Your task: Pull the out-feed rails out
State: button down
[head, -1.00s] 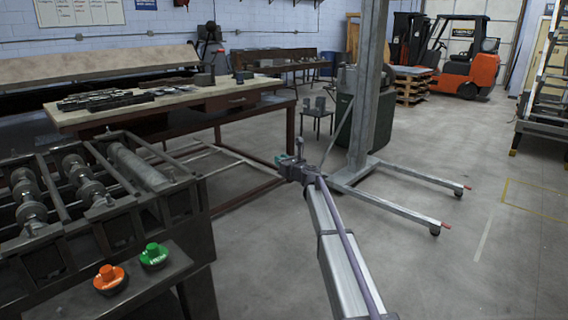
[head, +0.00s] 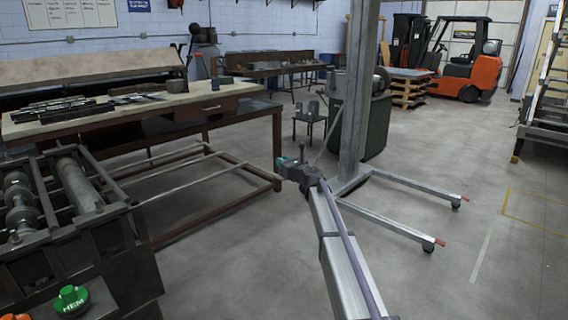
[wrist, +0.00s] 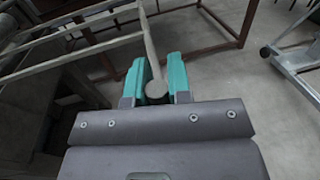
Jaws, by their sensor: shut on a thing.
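The out-feed rails (head: 192,184) are thin grey bars running right from the dark roll-forming machine (head: 75,232). They pass low in front of the brown-framed worktable. In the wrist view the rails cross the upper left, joined to a grey bar (wrist: 150,48) with a round end. My gripper (head: 281,163) is beyond the machine's right side, near the rails' outer end. In the wrist view its teal fingers (wrist: 157,80) are shut on that bar, one on each side.
The worktable (head: 60,123) with metal parts on it stands behind the rails. A grey lift mast (head: 357,100) with floor legs (head: 400,222) stands just right of my gripper. A green button (head: 70,298) is at the machine's front.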

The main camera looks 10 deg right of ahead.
jog(key=shift+w+d, duration=0.15)
jog(key=c, duration=1.1)
grip_release()
jog(key=shift+d, duration=0.1)
jog(key=shift+o, duration=0.2)
jog(key=v, duration=1)
jog(key=shift+s+d, duration=0.15)
jog(key=shift+s, duration=0.25)
